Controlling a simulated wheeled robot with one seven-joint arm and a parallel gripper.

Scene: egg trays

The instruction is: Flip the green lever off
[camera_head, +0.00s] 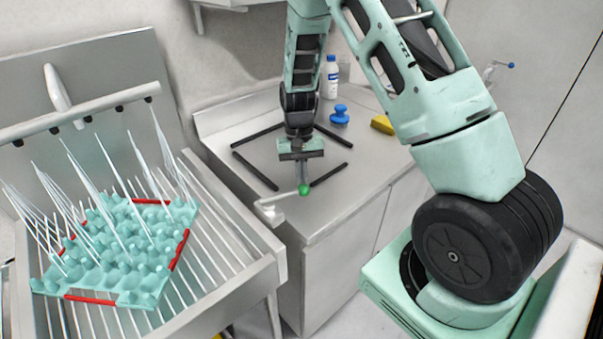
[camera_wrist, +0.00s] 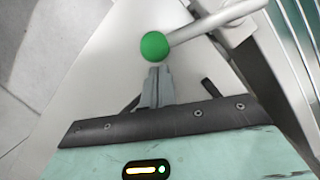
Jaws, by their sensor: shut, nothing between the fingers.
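The green lever is a green ball (camera_head: 304,190) on a pale metal handle (camera_head: 270,208) at the front corner of the counter, beside the sink. In the wrist view the green ball (camera_wrist: 154,46) sits just beyond my fingertips, and its handle (camera_wrist: 215,22) runs off to the upper right. My gripper (camera_head: 303,184) is shut and empty, pointing down at the ball. In the wrist view my gripper (camera_wrist: 157,70) has its fingers together, their tips very close to the ball. I cannot tell whether they touch it.
Water jets spray over a teal egg tray (camera_head: 130,297) with red edge strips on the slatted sink rack (camera_head: 235,240) at left. Black bars (camera_head: 255,171) mark the counter. A white bottle (camera_head: 332,78), a blue object (camera_head: 339,117) and a yellow object (camera_head: 383,124) stand behind.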

